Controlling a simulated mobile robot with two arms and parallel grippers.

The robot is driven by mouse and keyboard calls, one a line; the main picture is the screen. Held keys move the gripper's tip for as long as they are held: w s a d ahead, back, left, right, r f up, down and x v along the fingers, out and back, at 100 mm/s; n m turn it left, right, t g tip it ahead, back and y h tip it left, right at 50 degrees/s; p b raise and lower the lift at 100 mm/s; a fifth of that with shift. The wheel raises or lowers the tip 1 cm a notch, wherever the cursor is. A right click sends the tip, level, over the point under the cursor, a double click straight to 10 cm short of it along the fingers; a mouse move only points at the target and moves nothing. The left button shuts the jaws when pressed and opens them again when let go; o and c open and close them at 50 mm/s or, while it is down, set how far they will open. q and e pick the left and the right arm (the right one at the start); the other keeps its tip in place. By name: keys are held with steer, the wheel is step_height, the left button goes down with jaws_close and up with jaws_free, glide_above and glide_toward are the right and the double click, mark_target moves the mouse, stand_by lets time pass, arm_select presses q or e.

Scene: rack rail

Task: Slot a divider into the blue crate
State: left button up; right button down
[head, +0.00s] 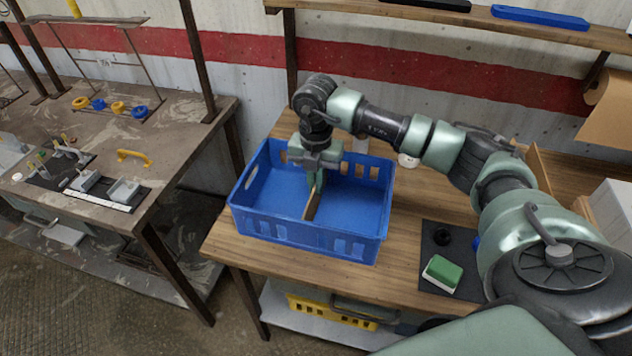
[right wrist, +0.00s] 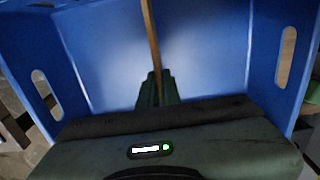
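The blue crate (head: 358,247) stands on the wooden workbench, and its inside walls also fill the right wrist view (right wrist: 90,45). The divider (head: 311,206) is a thin brown board standing on edge inside the crate. My right gripper (head: 315,182) reaches down into the crate from above. In the right wrist view its green fingertips (right wrist: 157,88) are closed on the divider (right wrist: 152,35), seen edge-on as a narrow strip. Whether the divider's lower edge touches the crate floor or sits in any slot cannot be told. My left gripper is not in view.
On the wooden bench (head: 403,280), a dark mat (head: 434,290) holds a green and white block (head: 442,272) right of the crate. A shelf (head: 470,20) hangs above. A grey workbench (head: 185,125) stands left, across a gap.

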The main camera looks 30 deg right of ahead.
steer(key=c, duration=1.5)
jaws_free()
steer(key=shift+c, duration=0.2)
